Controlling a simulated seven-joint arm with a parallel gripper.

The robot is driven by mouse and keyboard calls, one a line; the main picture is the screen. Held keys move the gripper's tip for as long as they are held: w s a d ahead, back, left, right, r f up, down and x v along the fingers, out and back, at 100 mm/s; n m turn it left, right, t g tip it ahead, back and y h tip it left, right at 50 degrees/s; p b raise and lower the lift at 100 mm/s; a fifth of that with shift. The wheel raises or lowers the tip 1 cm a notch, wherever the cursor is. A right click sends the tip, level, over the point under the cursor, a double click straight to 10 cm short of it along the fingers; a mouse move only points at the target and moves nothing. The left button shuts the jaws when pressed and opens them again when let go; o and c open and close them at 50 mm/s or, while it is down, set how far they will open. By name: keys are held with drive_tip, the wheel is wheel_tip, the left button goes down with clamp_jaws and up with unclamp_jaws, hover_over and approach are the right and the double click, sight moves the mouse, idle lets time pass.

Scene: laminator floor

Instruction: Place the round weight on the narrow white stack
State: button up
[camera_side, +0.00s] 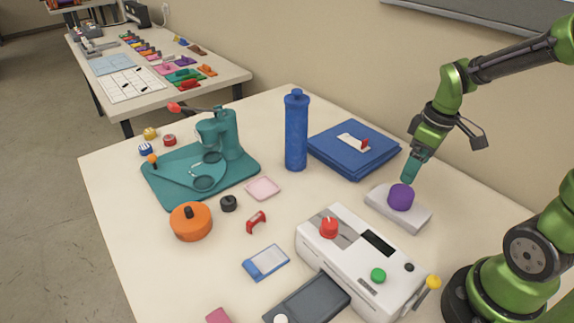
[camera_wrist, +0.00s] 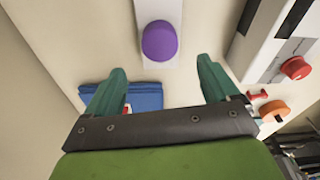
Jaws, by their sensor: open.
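A round purple weight (camera_side: 401,197) sits on the narrow white stack (camera_side: 412,217), near the stack's far end. In the wrist view the purple weight (camera_wrist: 159,41) rests on the white stack (camera_wrist: 158,9), which runs up out of the picture. My gripper (camera_side: 408,178) is just above and behind the weight in the side view. In the wrist view my gripper (camera_wrist: 160,82) is open, its two teal fingers apart and empty, with the weight beyond the gap between them. I cannot tell the exact height of the fingertips above the stack.
A blue stack (camera_side: 352,152) with a white label and red piece lies left of the white stack. A blue bottle (camera_side: 296,130) stands beside it. A white machine (camera_side: 350,262) stands in front. An orange knobbed disc (camera_side: 190,222) and teal press (camera_side: 220,140) are farther left.

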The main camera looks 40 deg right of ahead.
drive_tip(key=s+a+r+m+t+y, duration=0.1)
drive_tip(key=s+a+r+m+t, duration=0.2)
drive_tip(key=a+r, duration=0.8)
drive_tip(key=a+m+t, duration=0.1)
drive_tip(key=m+t, duration=0.1)
drive_tip(key=m, duration=0.1)
drive_tip(key=shift+s+a+t+y, duration=0.15)
drive_tip(key=shift+a+t+y, duration=0.1)
drive_tip(key=shift+t+y, duration=0.15)
